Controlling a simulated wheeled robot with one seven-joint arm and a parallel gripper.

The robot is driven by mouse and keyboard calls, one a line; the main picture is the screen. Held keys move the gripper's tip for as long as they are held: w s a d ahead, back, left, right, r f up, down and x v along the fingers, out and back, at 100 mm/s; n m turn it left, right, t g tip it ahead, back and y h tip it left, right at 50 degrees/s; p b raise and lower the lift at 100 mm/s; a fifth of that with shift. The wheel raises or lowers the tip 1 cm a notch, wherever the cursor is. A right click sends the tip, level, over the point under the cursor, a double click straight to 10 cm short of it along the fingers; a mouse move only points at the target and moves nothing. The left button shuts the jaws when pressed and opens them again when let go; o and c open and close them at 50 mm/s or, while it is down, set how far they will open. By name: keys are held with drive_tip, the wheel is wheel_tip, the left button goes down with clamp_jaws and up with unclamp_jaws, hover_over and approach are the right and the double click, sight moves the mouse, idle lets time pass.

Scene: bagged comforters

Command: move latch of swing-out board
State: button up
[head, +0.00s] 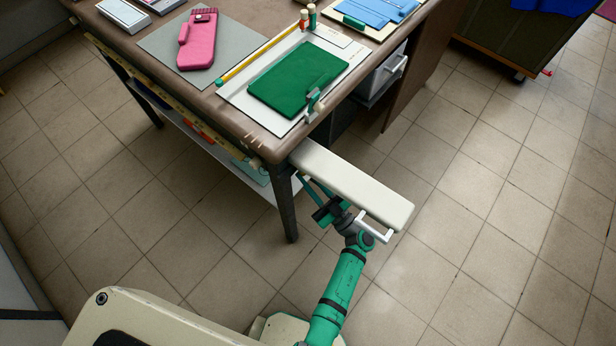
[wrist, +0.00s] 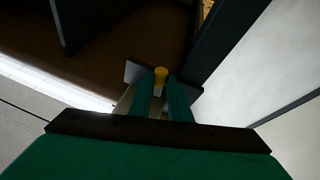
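The swing-out board (head: 352,184) is a long white board sticking out from the table's near right corner. My gripper (head: 313,192) reaches under the board's near side, beside the table leg. The board and wrist hide much of it in the head view.
The brown table (head: 140,60) holds a pink item (head: 198,40), a green pad (head: 298,78) and other goods. Its dark leg (head: 285,205) stands close to my gripper. A shelf (head: 225,155) runs below. The tiled floor (head: 480,200) to the right is open.

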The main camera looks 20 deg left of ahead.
drive_tip(key=shift+s+d, duration=0.1)
clamp_jaws()
drive_tip(key=shift+n, duration=0.4)
drive_tip(key=shift+w+d+r+n+g+y, duration=0.1)
drive_tip(key=shift+w+n+g+y, duration=0.2)
drive_tip(key=shift+n+g, duration=0.75)
drive_tip(key=shift+w+d+r+n+g+y, duration=0.1)
drive_tip(key=shift+w+n+g+y, duration=0.25)
drive_tip(key=shift+n, duration=1.2)
drive_tip(key=shift+w+d+r+n+g+y, duration=0.1)
drive_tip(key=shift+w+n+g+y, duration=0.15)
drive_tip(key=shift+n+g, duration=0.8)
drive_tip(key=shift+n+t, duration=0.25)
drive_tip(key=shift+n, duration=0.2)
drive_tip(key=o, duration=0.7)
unclamp_jaws()
drive_tip(key=shift+o, duration=0.2)
